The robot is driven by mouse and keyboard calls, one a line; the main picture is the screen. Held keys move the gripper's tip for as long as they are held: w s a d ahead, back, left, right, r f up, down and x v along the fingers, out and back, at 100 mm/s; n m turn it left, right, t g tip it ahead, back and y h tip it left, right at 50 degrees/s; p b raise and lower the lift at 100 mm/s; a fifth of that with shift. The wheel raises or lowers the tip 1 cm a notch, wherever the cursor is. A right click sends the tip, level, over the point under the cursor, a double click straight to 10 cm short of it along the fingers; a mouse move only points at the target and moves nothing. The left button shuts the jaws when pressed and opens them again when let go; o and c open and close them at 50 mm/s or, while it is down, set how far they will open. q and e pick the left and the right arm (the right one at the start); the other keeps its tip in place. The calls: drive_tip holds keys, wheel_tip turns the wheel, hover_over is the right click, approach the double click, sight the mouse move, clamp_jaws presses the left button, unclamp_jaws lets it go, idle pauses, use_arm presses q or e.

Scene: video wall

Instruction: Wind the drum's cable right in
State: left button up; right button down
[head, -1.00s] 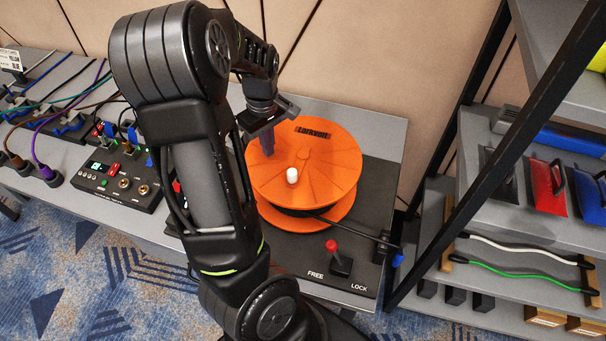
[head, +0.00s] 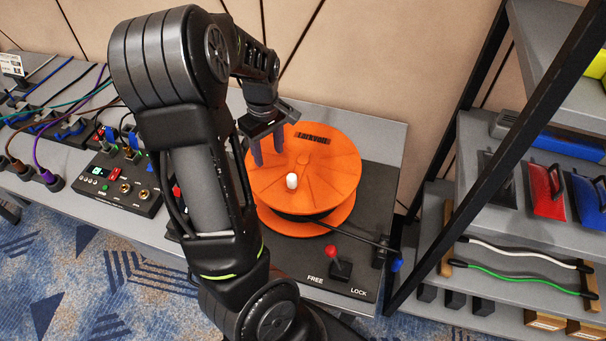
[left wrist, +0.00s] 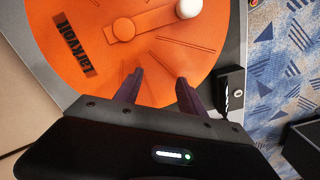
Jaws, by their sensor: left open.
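The orange cable drum (head: 335,172) lies flat on a dark base plate. A white crank knob (head: 292,181) stands on its top and also shows in the wrist view (left wrist: 188,8). Black cable (head: 350,234) runs from under the drum's top flange to a black guide (head: 380,250). A blue end (head: 396,265) shows just beyond the guide. A red-knobbed lever (head: 331,251) leans toward the FREE label. My left gripper (head: 267,152) is open and empty over the drum's back-left part, apart from the knob; its fingers also show in the wrist view (left wrist: 158,82).
A control box (head: 121,184) and several cables lie on the table at left. A dark shelf rack (head: 470,150) stands close at right, holding tools and a green cable (head: 525,278). A wall rises behind the table.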

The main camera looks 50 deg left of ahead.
use_arm(q)
wheel_tip(320, 180, up, 2)
drive_tip(key=shift+r+p, duration=0.25)
drive_tip(key=shift+p, duration=0.65)
drive_tip(key=shift+r+p, duration=0.4)
drive_tip(key=shift+r, duration=0.4)
wheel_tip(320, 180, up, 2)
drive_tip(key=shift+r, duration=0.2)
